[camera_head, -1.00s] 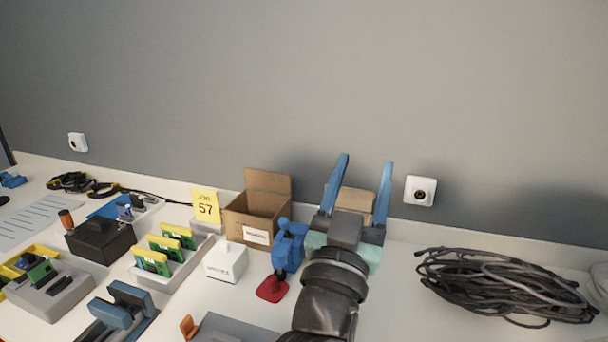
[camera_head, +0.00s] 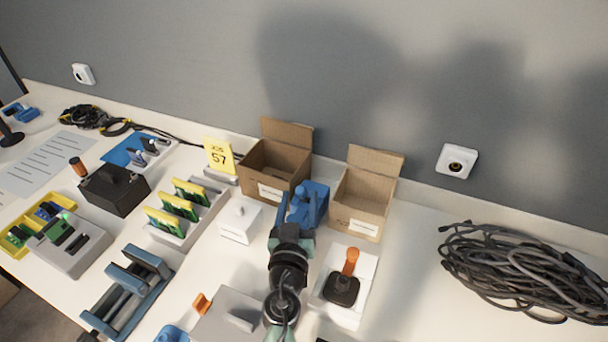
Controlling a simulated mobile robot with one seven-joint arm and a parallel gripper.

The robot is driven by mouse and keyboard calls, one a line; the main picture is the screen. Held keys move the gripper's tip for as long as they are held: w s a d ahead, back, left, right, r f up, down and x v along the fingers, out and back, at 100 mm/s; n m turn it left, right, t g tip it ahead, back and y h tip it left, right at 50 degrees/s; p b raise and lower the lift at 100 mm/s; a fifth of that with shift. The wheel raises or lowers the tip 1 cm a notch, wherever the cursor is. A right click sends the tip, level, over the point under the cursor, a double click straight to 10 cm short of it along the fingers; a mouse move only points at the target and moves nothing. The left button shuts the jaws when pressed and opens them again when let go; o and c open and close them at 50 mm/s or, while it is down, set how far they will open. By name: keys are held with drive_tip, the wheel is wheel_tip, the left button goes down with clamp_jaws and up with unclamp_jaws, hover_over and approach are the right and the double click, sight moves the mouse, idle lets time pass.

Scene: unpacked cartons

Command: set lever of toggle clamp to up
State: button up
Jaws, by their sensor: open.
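The blue device (camera_head: 315,203) between the two cardboard boxes seems to be the toggle clamp. Its red, handle-like part, low at the front in the earlier frame, is now hidden behind my arm, so I cannot tell the lever's position. My gripper (camera_head: 294,212) is open, pointing away from me, directly in front of the blue device and overlapping it in the picture. Its blue fingers blend with the device. I cannot tell whether they touch it or are around the lever.
Open cardboard boxes (camera_head: 351,224) stand behind and beside the device. A white box (camera_head: 240,222) is close on the left. A black base with an orange lever (camera_head: 350,262) sits at the right. Coiled cables (camera_head: 515,270) lie farther right. Bare table shows between.

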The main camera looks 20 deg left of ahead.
drive_tip(key=shift+b+x, duration=0.6)
drive_tip(key=shift+x, duration=2.7)
clamp_jaws()
